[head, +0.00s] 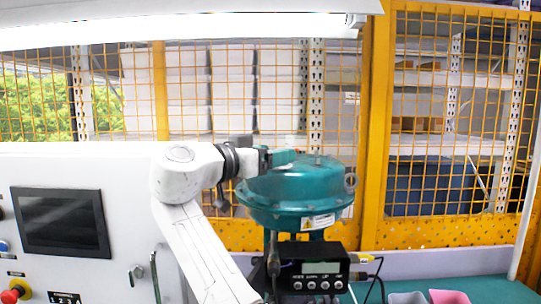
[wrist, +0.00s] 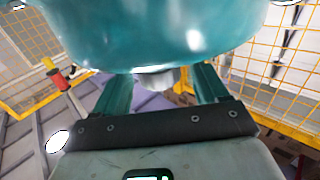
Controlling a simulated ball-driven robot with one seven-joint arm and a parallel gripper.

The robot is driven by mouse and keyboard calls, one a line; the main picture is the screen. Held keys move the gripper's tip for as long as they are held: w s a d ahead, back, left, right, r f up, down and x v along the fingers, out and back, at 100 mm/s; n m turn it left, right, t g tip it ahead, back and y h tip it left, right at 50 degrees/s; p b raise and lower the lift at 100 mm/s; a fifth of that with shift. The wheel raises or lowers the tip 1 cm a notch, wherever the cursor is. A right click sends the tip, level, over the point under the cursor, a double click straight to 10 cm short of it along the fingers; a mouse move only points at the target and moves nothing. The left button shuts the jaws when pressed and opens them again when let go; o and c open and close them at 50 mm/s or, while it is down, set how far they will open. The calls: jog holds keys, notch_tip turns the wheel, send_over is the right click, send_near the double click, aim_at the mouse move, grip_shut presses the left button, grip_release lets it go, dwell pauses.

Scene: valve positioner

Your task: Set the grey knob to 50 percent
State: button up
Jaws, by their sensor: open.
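A teal actuator dome (head: 300,190) stands at the middle of the head view and fills the top of the wrist view (wrist: 150,35). A grey rounded part (wrist: 155,79) shows at the dome's edge in the wrist view, between my fingers; it may be the grey knob, but its markings are hidden. My gripper (head: 281,158) is beside the top of the dome, pointing right. In the wrist view my gripper (wrist: 160,78) has its teal fingers wide apart, one on each side of the grey part. I cannot tell whether they touch it.
A black positioner box (head: 312,268) with a display and buttons sits below the dome. A white panel with a dark screen (head: 61,221) and a red button (head: 10,296) stands left. Grey (head: 407,298) and pink (head: 449,297) items lie at lower right. Yellow fencing (head: 376,120) is behind.

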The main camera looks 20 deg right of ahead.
jog(key=b+v, duration=0.2)
jog(key=v, duration=0.8)
jog(key=shift+s+a+b, duration=0.15)
jog(key=shift+a+b, duration=0.15)
jog(key=shift+a, duration=0.05)
